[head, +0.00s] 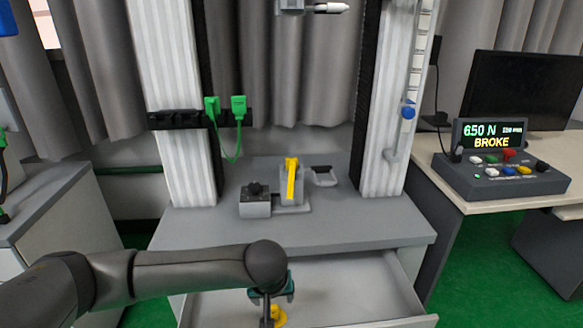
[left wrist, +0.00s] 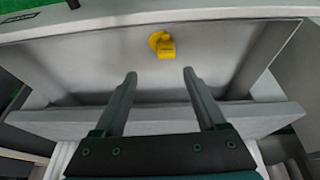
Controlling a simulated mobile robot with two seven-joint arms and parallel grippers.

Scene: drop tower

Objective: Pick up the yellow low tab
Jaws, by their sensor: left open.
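A small yellow tab (head: 277,317) lies on the floor of the open drawer, partly cut by the bottom edge of the head view. It also shows in the left wrist view (left wrist: 165,46), with a round part and a short squared part. My left gripper (left wrist: 160,76) is open and empty, and the tab appears just beyond and between its fingertips, not between the fingers. In the head view my left gripper (head: 270,296) hangs over the drawer above the tab, its fingers mostly hidden. My right gripper is not in view.
The grey drawer (head: 345,290) is open under the bench top (head: 380,230). On the bench a taller yellow piece (head: 291,180) stands in a grey fixture between two white columns. A control box (head: 500,175) at right reads "650 N" and "BROKE".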

